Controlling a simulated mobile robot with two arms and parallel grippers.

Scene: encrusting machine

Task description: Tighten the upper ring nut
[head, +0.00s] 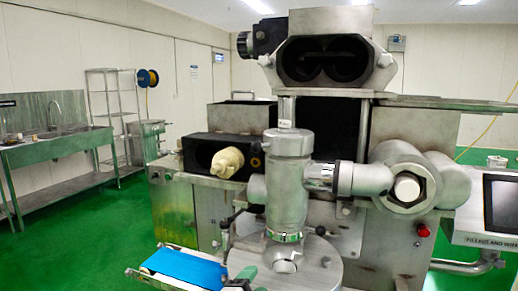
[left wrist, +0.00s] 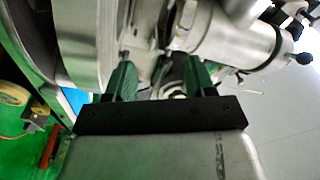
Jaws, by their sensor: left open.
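A steel vertical cylinder (head: 287,190) stands at the machine's front. A wide collar (head: 289,143) circles its top and a bright ring (head: 285,236) circles its lower end. I cannot tell for sure which is the upper ring nut. A large hexagonal nut (head: 408,188) caps the side pipe at right. In the left wrist view my left gripper (left wrist: 160,80) is open, with two dark green fingers apart and blurred metal parts beyond the gap. In the head view only small dark green parts show near the bottom edge. My right gripper is not in view.
A round steel plate (head: 318,268) lies below the cylinder, beside a blue conveyor belt (head: 186,267). A black lever (head: 233,217) stands left of the cylinder. A control screen (head: 503,204) is at far right. Green floor is free at left.

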